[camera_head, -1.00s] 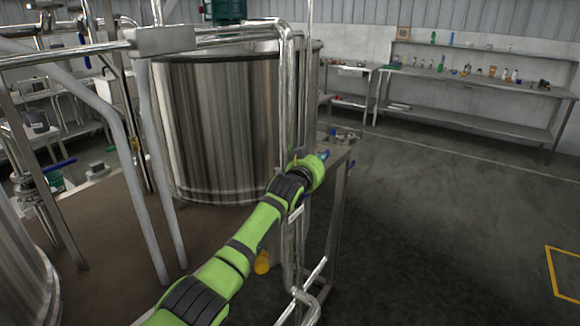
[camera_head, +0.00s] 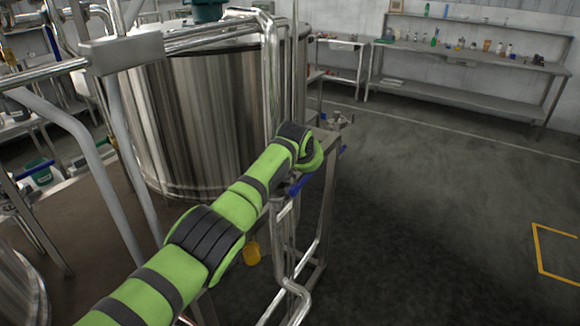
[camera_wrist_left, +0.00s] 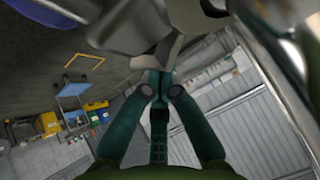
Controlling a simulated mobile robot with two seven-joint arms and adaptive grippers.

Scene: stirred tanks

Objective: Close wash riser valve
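My left arm reaches from the lower left to the vertical steel pipes (camera_head: 270,80) beside the tank in the head view. Its gripper is hidden there behind the arm's end. A blue valve lever (camera_head: 300,184) shows just below the wrist, on the riser pipe. Its valve body is mostly hidden. In the left wrist view, the teal fingers of my left gripper (camera_wrist_left: 158,76) converge with their tips together, right at a grey metal part (camera_wrist_left: 165,52). I see no blue lever between them; whether the tips touch the metal is unclear. My right gripper is not in view.
The large steel tank (camera_head: 205,110) stands behind the pipes. A steel frame stand (camera_head: 326,200) is close to the arm's right. A yellow knob (camera_head: 251,253) hangs below the arm. Open floor (camera_head: 430,230) lies to the right, with shelving (camera_head: 465,90) at the back.

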